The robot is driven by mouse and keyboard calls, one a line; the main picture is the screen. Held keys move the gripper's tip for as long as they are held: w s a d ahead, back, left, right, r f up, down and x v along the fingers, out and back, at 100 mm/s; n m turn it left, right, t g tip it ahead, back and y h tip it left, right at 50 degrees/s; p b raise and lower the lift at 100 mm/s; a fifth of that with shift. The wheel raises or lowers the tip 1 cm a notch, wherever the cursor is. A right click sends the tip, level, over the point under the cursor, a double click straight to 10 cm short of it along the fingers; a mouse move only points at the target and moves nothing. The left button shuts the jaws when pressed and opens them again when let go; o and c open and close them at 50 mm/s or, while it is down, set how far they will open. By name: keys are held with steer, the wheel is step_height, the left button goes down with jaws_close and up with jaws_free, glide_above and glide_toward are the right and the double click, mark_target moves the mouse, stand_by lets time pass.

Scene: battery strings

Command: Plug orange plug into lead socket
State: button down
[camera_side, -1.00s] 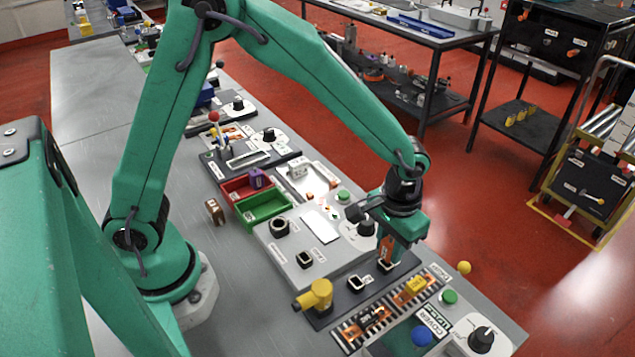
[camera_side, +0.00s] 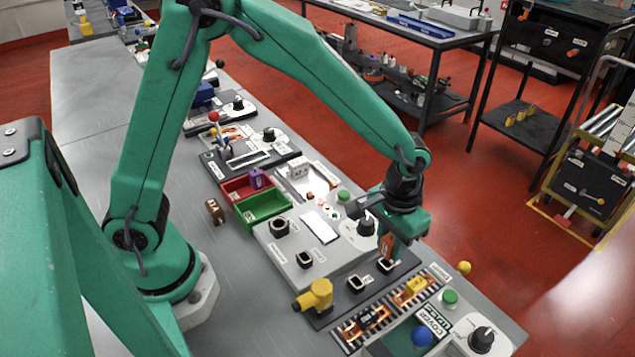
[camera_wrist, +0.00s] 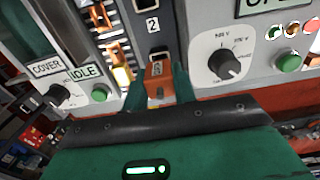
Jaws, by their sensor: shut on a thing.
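The orange plug (camera_side: 387,244) is held between the fingers of my gripper (camera_side: 392,243), over the far end of a dark strip (camera_side: 334,303). The plug also shows in the wrist view (camera_wrist: 159,76), between the green fingers of my gripper (camera_wrist: 162,92). A black square socket (camera_side: 385,265) lies just below the plug; I cannot tell whether they touch. Another black socket (camera_side: 355,283) is nearer on the same strip. In the wrist view a socket opening (camera_wrist: 158,57) shows just beyond the plug. I cannot read which socket is the lead one.
A yellow connector (camera_side: 318,295) stands at the strip's near end. Battery rows with orange parts (camera_side: 390,305) lie to the right. A grey panel (camera_side: 290,262) with a knob (camera_side: 365,226) lies to the left. A blue ball (camera_side: 422,336) and green button (camera_side: 449,297) are close by.

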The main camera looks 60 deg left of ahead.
steer(key=shift+r, duration=0.2)
steer(key=shift+r, duration=2.3)
steer(key=shift+s+a+r, duration=0.2)
steer(key=shift+s+a, duration=0.1)
steer(key=s+a+r, duration=0.2)
steer(key=s+a, duration=0.7)
steer(key=s, duration=0.3)
steer(key=shift+s, duration=0.2)
steer(key=shift+f, duration=0.3)
